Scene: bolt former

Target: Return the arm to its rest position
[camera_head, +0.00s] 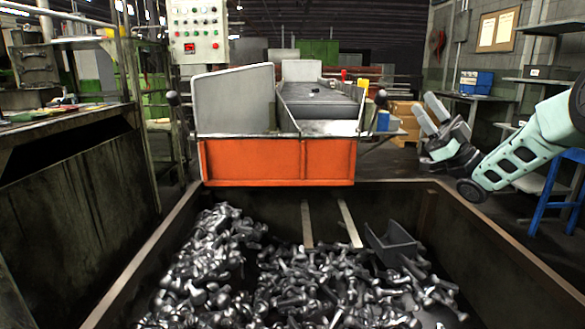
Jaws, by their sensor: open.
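My gripper (430,112) is in the head view at the right, at the end of my pale green arm (525,150). Its two grey fingers point up and to the left and stand apart. It is open, and nothing shows between the fingers. It is raised, to the right of the machine with the orange front (278,161) and beyond the right wall of the bolt bin (505,245). It touches nothing that I can see.
Many loose bolts (215,262) lie in the bin below. A dark scoop-like tray (391,243) rests among them. A control panel (197,30) stands at the back left. A blue stool (556,200) and shelves (545,80) are at the right, near my arm.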

